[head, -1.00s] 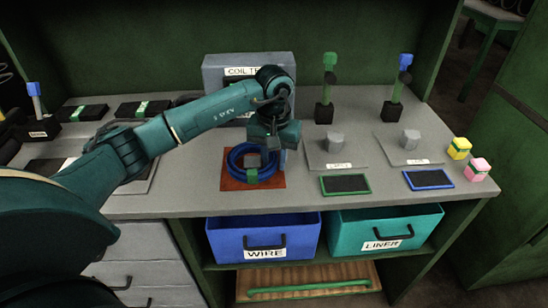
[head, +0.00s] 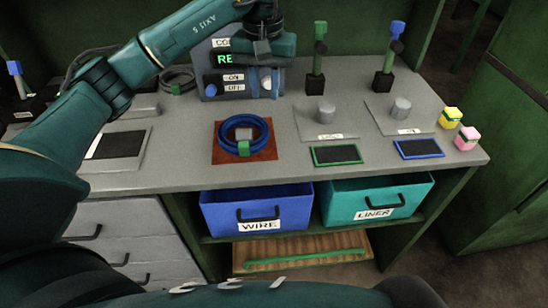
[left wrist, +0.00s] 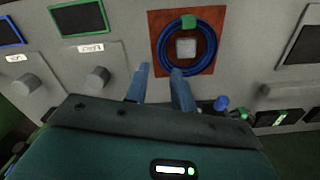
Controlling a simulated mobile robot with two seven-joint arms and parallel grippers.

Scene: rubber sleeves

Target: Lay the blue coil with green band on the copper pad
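The blue coil (head: 262,124) lies flat on the copper pad (head: 226,155), a reddish-brown square on the grey bench. Its green band (head: 243,148) faces the front edge. The coil rings a small grey block at the pad's middle. My left gripper (head: 265,88) is above and behind the coil, in front of the tester box, apart from the coil. In the left wrist view, the blue fingers of my left gripper (left wrist: 160,73) are spread with nothing between them. My right gripper is not in view.
The tester box (head: 218,43) stands behind, partly covered by my left arm. Another coil (head: 180,80) lies at the back left. Open bins (head: 258,210) sit below.

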